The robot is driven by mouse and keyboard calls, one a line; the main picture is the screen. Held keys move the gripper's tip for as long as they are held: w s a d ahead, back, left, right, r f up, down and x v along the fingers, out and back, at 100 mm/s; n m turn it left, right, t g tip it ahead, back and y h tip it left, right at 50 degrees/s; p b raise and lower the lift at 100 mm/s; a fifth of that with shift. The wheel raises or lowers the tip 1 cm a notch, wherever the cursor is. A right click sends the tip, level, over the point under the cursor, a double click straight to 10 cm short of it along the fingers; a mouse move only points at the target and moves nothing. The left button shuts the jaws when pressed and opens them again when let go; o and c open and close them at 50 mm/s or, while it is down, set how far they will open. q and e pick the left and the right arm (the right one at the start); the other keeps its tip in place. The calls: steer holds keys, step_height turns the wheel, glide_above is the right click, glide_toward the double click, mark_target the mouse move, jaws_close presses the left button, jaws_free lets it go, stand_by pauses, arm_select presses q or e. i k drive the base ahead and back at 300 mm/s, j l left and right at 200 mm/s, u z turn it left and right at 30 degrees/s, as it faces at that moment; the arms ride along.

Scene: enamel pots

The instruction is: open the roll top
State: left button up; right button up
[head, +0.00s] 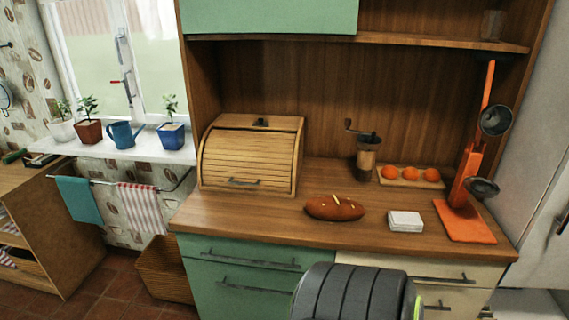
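The roll top is the slatted wooden front (245,160) of a bread box (297,133) on the left part of the wooden counter. The slatted front is down and closed. A dark handle (244,182) sits low on it. The box's inside is hidden. Neither of my grippers shows in the head view.
A bread loaf (334,207), a white butter dish (405,221), a coffee grinder (367,156), a tray of oranges (411,175) and an orange utensil stand (465,208) are on the counter (290,226). A dark ribbed part of mine rises at the bottom centre.

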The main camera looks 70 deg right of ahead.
mark_target(271, 146)
steer(key=z, duration=1.75)
